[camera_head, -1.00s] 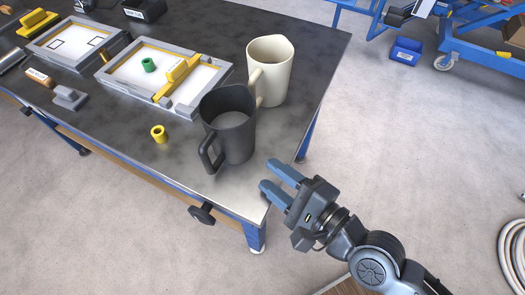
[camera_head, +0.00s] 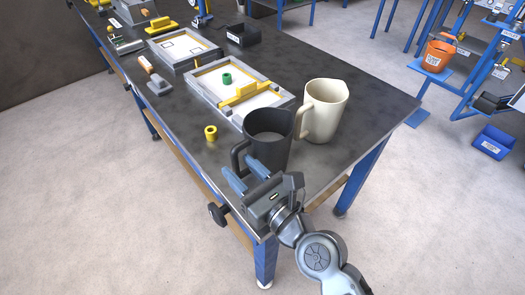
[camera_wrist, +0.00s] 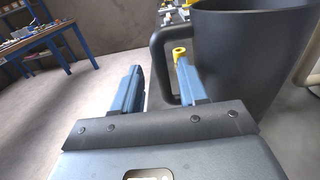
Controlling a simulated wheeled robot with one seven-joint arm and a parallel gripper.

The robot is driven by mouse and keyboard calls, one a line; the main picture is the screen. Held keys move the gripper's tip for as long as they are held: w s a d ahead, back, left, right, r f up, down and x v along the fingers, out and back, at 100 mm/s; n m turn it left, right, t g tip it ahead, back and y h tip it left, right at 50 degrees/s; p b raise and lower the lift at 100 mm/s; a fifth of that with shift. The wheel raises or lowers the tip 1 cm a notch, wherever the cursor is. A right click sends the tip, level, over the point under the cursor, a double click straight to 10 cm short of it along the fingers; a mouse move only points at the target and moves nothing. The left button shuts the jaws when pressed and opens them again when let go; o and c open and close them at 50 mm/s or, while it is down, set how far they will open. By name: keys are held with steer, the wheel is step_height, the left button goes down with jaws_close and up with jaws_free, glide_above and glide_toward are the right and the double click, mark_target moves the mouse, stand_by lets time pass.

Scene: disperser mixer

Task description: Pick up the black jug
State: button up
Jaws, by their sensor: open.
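The black jug (camera_head: 272,137) stands upright near the front right corner of the dark table, its handle (camera_head: 240,158) to the left. My gripper (camera_head: 247,176) is open and empty, just in front of the jug and by its handle. In the wrist view the black jug (camera_wrist: 245,55) fills the right side, with its handle (camera_wrist: 160,62) above the gap between the two blue fingers of my gripper (camera_wrist: 158,92). The right finger overlaps the jug's lower body in the picture; I cannot tell whether it touches.
A cream jug (camera_head: 325,110) stands right behind the black one, close to it. The table's front edge runs below my gripper.

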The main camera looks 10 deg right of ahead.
mark_target(237, 164)
steer(key=shift+x, duration=1.5)
steer(key=shift+d, duration=0.1)
jaws_close()
steer(key=shift+r, duration=0.15)
